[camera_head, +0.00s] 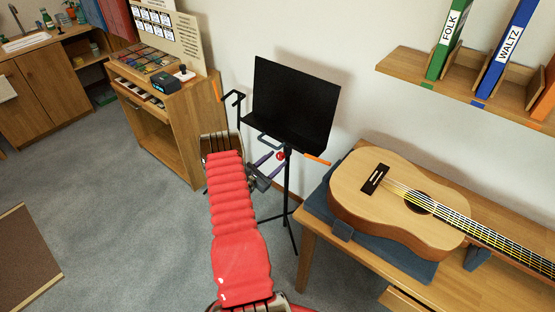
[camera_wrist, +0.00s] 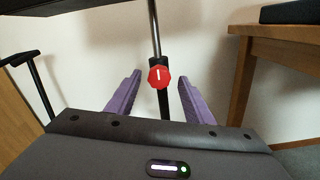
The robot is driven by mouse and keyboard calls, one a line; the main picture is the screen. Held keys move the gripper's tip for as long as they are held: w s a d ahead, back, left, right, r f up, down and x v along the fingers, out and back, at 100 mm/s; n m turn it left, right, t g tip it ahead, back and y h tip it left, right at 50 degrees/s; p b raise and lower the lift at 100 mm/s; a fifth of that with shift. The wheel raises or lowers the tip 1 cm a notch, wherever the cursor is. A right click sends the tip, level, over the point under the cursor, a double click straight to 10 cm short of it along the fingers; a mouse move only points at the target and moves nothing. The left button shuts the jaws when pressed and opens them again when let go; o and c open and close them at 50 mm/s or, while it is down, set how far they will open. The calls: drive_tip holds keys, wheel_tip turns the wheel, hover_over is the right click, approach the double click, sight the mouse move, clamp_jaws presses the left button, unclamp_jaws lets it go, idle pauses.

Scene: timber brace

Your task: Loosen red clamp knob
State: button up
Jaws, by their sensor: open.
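The red clamp knob (camera_wrist: 158,76) is on the upright pole of the black music stand (camera_head: 292,105). A white line on the knob's face stands about upright in the wrist view. In the head view the knob shows as a small red spot (camera_head: 281,156) just below the stand's desk. My gripper (camera_wrist: 159,82) is open, with its two purple fingers left and right of the knob in the wrist view. The fingers look apart from the knob, and how far ahead of them it lies is hard to tell. My gripper also shows in the head view (camera_head: 268,164), close to the pole.
A wooden table (camera_head: 311,226) with a guitar (camera_head: 375,205) stands right of the stand. A wooden cabinet (camera_head: 182,135) is left, with a black hooked bar (camera_head: 236,98) between it and the stand. A shelf (camera_head: 405,68) with binders hangs upper right. Grey carpet is open at left.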

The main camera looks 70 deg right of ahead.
drive_tip(key=shift+x, duration=0.95)
drive_tip(key=c, duration=1.1)
